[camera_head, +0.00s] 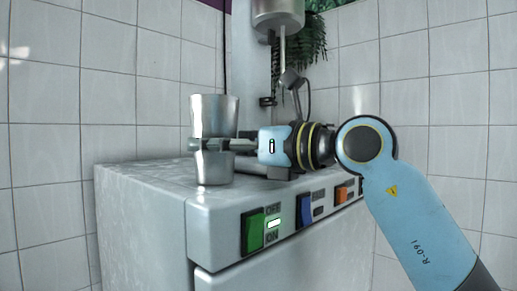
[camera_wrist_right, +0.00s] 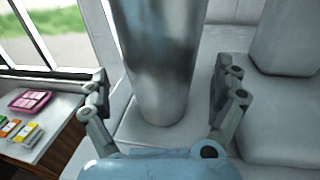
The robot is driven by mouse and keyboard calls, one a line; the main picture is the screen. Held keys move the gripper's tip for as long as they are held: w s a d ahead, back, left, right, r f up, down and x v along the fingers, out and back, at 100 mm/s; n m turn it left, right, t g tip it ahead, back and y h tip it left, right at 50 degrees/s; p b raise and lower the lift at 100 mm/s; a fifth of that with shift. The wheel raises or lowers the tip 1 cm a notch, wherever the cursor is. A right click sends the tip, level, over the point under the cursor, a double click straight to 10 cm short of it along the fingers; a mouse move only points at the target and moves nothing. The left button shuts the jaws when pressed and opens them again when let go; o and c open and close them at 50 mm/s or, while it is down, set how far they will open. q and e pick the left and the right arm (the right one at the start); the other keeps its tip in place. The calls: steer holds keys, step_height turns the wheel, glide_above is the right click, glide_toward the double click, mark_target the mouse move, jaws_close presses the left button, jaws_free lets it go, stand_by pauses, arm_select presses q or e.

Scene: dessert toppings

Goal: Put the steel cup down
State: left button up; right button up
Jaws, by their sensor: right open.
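The steel cup (camera_head: 214,115) is a tall, shiny metal cup that stands upright on top of the grey machine (camera_head: 150,182), near its front left corner. In the right wrist view the cup (camera_wrist_right: 160,60) rises between the fingers, its base on the light surface. My right gripper (camera_head: 200,145) is at the cup's middle height. In the wrist view its fingers (camera_wrist_right: 168,100) are spread on both sides of the cup, with gaps visible. My left gripper is not in view.
The machine's front has a green switch (camera_head: 253,231), a blue switch (camera_head: 306,211) and an orange switch (camera_head: 342,194). A metal mixer head with a shaft (camera_head: 282,55) hangs at the back. The wrist view shows a pink box (camera_wrist_right: 30,100) on a lower table at the left.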

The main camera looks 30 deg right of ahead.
steer(key=b+v, duration=0.1)
steer(key=v, duration=0.7)
steer(key=shift+w+d+f, duration=0.15)
steer(key=shift+w+d, duration=0.05)
steer(key=shift+s+b, duration=0.35)
steer(key=shift+s, duration=0.2)
